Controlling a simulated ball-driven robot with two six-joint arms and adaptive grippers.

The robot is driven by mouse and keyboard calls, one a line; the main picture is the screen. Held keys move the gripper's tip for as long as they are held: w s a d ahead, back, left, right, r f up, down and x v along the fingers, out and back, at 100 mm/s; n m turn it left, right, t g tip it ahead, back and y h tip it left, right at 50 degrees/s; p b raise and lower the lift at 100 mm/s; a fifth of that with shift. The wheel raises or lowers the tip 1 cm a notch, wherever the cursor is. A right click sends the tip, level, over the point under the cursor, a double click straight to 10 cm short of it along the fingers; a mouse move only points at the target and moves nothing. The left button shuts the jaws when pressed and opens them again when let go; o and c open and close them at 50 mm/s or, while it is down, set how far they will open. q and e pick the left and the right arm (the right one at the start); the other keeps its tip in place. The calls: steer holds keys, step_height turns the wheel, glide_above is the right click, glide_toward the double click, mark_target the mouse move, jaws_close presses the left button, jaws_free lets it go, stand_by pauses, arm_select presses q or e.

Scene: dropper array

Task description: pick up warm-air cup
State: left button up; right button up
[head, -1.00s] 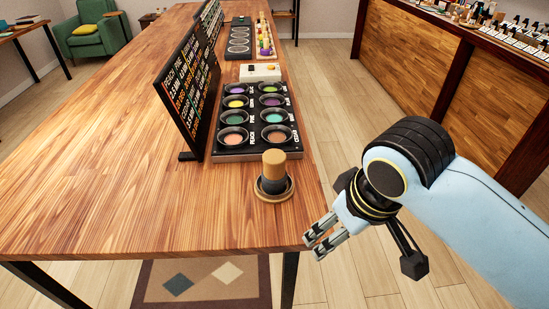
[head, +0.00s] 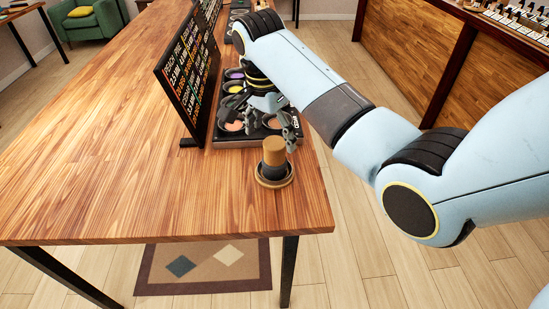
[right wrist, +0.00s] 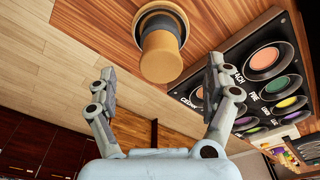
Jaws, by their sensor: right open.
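A cylinder with a tan upper part and a dark lower part (head: 273,155) stands upright near the table's right edge; I take it to be the warm-air cup. It sits on a round wooden coaster (head: 286,180) with a dark ring. My right gripper (head: 270,130) is over the near end of the black tray, just behind the cup. In the right wrist view the cup (right wrist: 161,55) appears ahead, roughly between the two spread fingers. The fingers are open and empty, and I see no contact with the cup. My left gripper is out of view.
The black tray (right wrist: 226,93) of coloured round wells lies beside the cup, partly hidden by my right arm in the head view. A dark upright board with coloured lettering (head: 188,75) stands to its left. The wooden table (head: 100,170) is clear on the left.

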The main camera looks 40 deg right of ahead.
mark_target(276, 156)
steer(key=f, duration=0.3)
steer(key=d+f, duration=0.1)
steer(key=f, duration=0.4)
steer(key=shift+w+d+f, duration=0.25)
steer(key=shift+d+f, duration=0.05)
steer(key=shift+f, duration=0.05)
steer(key=c, duration=1.4)
steer(key=shift+c, duration=0.3)
steer(key=shift+r, duration=0.15)
